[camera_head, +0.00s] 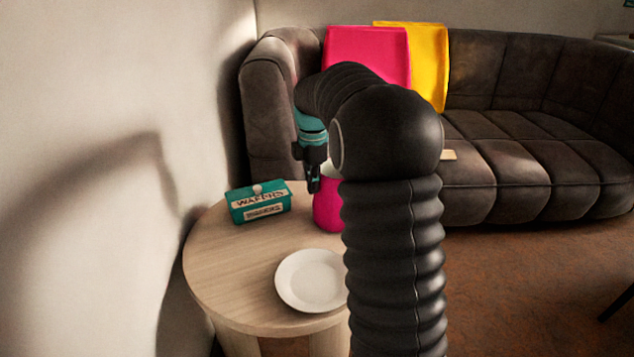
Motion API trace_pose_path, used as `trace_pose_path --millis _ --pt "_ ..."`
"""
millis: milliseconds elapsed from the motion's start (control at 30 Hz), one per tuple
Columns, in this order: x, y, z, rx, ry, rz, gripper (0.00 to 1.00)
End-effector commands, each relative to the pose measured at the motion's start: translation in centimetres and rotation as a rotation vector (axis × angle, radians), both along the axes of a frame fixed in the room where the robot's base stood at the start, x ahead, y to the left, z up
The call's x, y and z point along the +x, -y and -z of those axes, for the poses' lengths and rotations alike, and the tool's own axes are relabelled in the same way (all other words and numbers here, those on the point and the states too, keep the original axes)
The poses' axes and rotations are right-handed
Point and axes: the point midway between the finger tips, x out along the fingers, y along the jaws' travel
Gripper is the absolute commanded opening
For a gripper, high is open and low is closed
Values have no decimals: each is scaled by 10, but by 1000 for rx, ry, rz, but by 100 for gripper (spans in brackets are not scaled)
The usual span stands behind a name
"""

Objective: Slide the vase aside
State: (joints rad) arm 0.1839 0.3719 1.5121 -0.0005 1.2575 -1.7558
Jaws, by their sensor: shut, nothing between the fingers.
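The vase (327,208) is bright pink and stands on the round wooden table (225,276), right of the middle of its top. Its right side is hidden behind my black arm. My gripper (314,186) is dark with a teal part above it. It points down, shut and empty, at the vase's upper left in the picture. I cannot tell whether the fingers touch the vase or are apart from it.
A teal wafers box (259,203) with a knob on its lid sits at the table's back left. A white plate (311,280) lies at the front, partly behind my arm. A brown sofa (511,166) with pink and yellow cushions stands behind. The table's left front is clear.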

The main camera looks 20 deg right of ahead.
Motion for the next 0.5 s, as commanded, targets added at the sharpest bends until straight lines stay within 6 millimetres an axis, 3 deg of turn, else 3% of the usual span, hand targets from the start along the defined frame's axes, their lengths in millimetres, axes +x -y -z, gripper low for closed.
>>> trace_pose_path --millis 267,500 --pt "0 -4 -1 0 0 3 0" --pt "-1 -41 -1 0 -1 2 0"
